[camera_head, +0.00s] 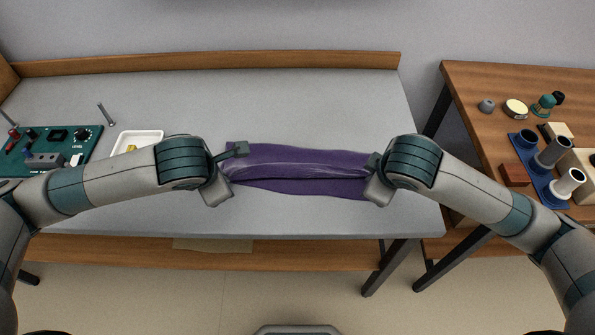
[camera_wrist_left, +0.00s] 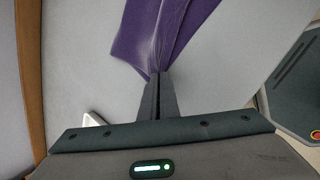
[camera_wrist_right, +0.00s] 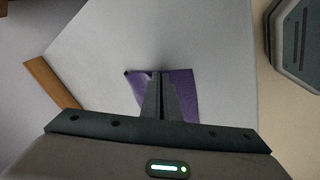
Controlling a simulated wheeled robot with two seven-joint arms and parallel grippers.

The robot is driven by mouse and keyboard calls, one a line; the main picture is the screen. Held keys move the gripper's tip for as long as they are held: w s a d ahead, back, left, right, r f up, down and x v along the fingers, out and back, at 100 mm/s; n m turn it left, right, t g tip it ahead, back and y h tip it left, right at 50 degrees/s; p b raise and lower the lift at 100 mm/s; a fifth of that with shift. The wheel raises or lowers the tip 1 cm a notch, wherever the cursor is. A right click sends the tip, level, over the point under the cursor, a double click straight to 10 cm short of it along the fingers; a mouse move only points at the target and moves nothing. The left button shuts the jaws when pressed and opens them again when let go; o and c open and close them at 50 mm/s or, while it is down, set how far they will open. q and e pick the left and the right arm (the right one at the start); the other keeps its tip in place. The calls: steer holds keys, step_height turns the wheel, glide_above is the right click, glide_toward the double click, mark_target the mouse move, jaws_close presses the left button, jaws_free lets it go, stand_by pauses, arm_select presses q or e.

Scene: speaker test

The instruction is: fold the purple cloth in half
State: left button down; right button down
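The purple cloth (camera_head: 300,165) stretches between my two grippers above the grey table, with a raised lengthwise fold and a lower strip showing along its near side. My left gripper (camera_head: 238,150) is at the cloth's left end. In the left wrist view its fingers (camera_wrist_left: 159,78) are closed together on the gathered cloth edge (camera_wrist_left: 160,35). My right gripper (camera_head: 374,162) is at the right end. In the right wrist view its fingers (camera_wrist_right: 160,76) are closed together over the cloth (camera_wrist_right: 184,90); the fingertips pinch its edge. Part of each end is hidden behind my grippers.
A white tray (camera_head: 150,133) and a green control board (camera_head: 85,143) stand on the table's left. A wooden side table (camera_head: 470,90) on the right holds a blue stand (camera_head: 545,180) with cylinders and small objects. The table (camera_head: 330,95) is clear behind the cloth.

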arm_select(q)
steer(key=shift+a, duration=0.1)
arm_select(e)
steer(key=shift+d, duration=0.1)
arm_select(q)
steer(key=c, duration=1.7)
jaws_free()
arm_select(e)
steer(key=c, duration=1.7)
jaws_free()
arm_select(q)
steer(key=shift+s+f, duration=0.1)
steer(key=shift+s, duration=0.05)
arm_select(e)
steer(key=shift+s+f, duration=0.1)
